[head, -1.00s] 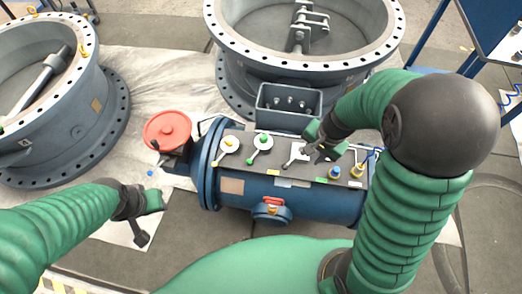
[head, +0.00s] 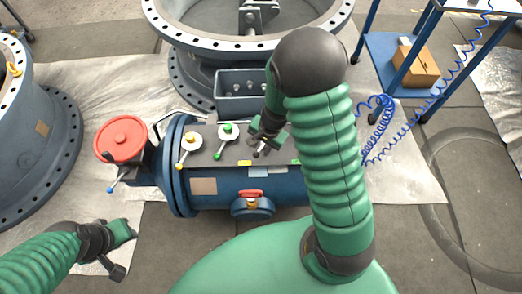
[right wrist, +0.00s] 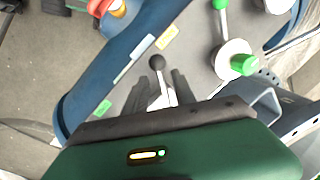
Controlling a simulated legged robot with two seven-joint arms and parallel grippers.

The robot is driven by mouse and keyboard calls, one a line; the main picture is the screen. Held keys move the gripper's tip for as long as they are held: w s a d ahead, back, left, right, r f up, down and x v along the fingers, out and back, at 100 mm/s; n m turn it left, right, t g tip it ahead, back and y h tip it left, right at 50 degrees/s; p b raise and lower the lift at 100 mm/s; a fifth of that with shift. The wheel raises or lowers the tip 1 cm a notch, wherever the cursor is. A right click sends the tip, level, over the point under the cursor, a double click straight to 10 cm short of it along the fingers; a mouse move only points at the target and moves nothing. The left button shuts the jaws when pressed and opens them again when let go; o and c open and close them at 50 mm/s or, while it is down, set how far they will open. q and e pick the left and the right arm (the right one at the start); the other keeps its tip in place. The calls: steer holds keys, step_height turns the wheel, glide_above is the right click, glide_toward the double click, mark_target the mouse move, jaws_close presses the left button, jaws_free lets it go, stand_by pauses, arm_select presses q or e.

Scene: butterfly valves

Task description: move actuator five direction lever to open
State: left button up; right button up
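A blue cylindrical actuator (head: 285,188) lies in the middle of the head view with a grey control panel on top. The lever with a black ball knob (right wrist: 157,62) stands on this panel in the right wrist view. My right gripper (right wrist: 160,84) is open, with its dark fingers apart on either side of the lever's pale shaft. The knob is just beyond the fingertips; contact is unclear. In the head view, my right gripper (head: 262,143) and arm hide the right part of the panel. My left gripper (head: 127,232) is low at left, away from the actuator; its opening is unclear.
A yellow-knobbed lever (head: 187,140) and a green-knobbed lever (head: 228,129) stand left of my right gripper. A red handwheel (head: 121,138) is at the actuator's left end. A large flanged valve ring (head: 180,40) stands behind. A blue rack (head: 388,47) is at right.

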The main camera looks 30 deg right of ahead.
steer(key=shift+w+a+f, duration=0.1)
steer(key=shift+a+f, duration=0.05)
steer(key=shift+f, duration=0.25)
steer(key=shift+a, duration=0.2)
steer(key=shift+d, duration=0.15)
jaws_close()
stand_by(0.8)
